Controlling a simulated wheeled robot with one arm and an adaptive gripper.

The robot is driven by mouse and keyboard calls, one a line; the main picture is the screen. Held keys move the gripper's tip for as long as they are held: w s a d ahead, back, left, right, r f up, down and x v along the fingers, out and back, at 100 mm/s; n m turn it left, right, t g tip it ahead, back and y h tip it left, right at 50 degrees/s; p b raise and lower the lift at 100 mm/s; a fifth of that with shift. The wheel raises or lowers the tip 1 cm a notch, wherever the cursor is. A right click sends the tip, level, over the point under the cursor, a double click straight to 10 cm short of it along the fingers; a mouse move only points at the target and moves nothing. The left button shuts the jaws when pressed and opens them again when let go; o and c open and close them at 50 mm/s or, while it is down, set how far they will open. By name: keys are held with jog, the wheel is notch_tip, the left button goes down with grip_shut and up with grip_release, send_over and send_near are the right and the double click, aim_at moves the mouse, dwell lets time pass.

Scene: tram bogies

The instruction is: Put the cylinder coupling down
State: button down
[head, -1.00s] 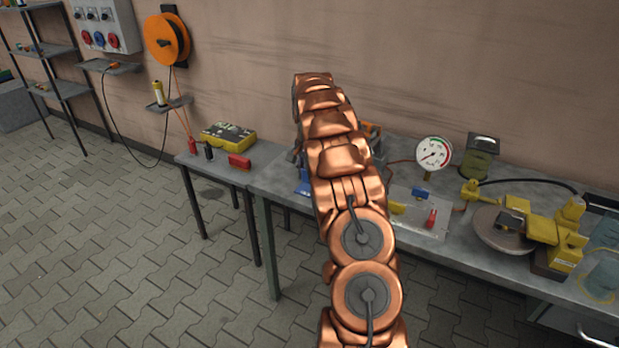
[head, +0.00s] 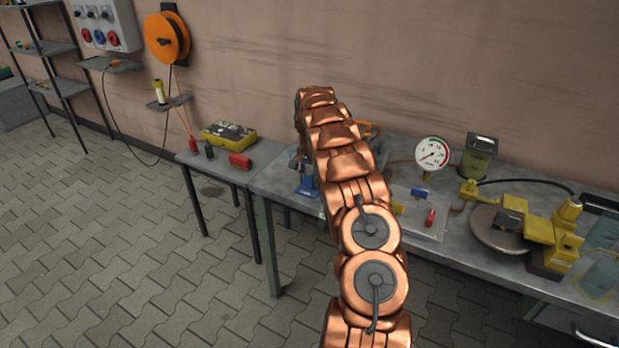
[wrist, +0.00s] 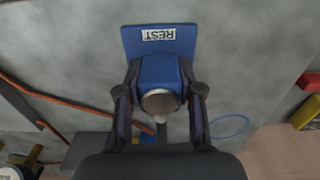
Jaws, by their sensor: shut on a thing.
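The cylinder coupling (wrist: 160,102) shows in the wrist view as a round, brownish metal end. My gripper (wrist: 160,93) is shut on it, with one dark finger on each side. The coupling is at the blue rest (wrist: 142,47), which has a white label reading REST. I cannot tell whether the coupling bears on the rest or hangs just above it. In the head view the blue rest (head: 307,184) stands near the left end of the grey workbench (head: 275,180). My copper arm hides the coupling and most of the gripper there.
A dial gauge (head: 432,153), a clear plate with small red and blue parts, and yellow fittings (head: 540,230) lie to the right on the bench. A smaller side table (head: 215,170) at left holds a yellow case (head: 228,135) and a red block (head: 240,161). An orange cable (wrist: 60,98) runs left.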

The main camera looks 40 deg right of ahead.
aim_at(310, 173)
jog(key=shift+f, duration=0.3)
jog(key=shift+f+b, duration=0.3)
jog(key=c, duration=0.7)
grip_release()
jog(key=shift+r, duration=0.1)
jog(key=shift+r+p, duration=0.35)
jog(key=shift+r, duration=0.4)
notch_tip(310, 173, up, 11)
jog(key=shift+w+f+b, duration=0.1)
jog(key=shift+b, duration=0.9)
jog(key=shift+r, duration=0.35)
